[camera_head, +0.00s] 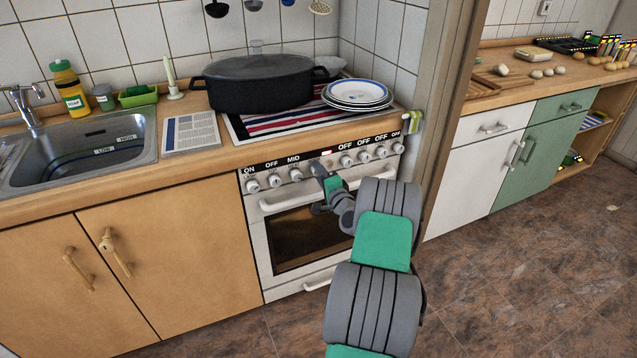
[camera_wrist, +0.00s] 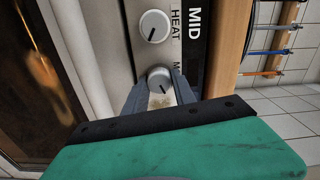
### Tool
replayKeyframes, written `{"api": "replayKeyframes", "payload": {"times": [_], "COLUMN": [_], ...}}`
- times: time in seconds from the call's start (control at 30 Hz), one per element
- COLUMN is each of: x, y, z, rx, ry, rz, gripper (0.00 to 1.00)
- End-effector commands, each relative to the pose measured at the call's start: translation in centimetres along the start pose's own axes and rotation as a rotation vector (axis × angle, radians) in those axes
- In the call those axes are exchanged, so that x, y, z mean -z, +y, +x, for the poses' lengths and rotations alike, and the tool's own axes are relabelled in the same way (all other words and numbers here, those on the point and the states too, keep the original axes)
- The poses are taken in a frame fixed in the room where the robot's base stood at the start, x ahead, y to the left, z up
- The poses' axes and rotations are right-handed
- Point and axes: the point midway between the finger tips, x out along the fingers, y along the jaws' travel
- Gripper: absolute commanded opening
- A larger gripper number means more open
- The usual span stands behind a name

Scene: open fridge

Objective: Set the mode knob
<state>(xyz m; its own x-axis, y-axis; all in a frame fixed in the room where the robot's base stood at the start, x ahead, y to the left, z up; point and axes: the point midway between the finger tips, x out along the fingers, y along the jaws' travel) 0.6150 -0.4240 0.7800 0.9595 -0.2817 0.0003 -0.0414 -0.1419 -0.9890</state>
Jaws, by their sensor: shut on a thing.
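The oven's control panel carries a row of round white knobs. In the wrist view, my gripper (camera_wrist: 154,92) has its two fingers closed around a white knob (camera_wrist: 159,77). The label beside this knob starts with "M"; the rest is hidden by my gripper. The neighbouring HEAT knob (camera_wrist: 154,26) is clear of the fingers.
The oven door handle (camera_head: 290,199) runs below the panel. Several knobs marked "OFF" (camera_head: 364,157) are to the right. A black pot (camera_head: 260,88) and stacked plates (camera_head: 357,94) stand on top. The floor right of my arm is clear.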

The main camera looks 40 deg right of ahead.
Motion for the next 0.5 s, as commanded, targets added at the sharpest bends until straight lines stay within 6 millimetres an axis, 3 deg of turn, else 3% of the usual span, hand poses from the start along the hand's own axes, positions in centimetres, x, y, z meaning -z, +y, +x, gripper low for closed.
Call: {"api": "replayKeyframes", "payload": {"times": [0.5], "x": [-0.19], "y": [0.54], "z": [0.04], "rx": [0.004], "ry": [0.000], "rz": [-0.491], "gripper": [0.00]}}
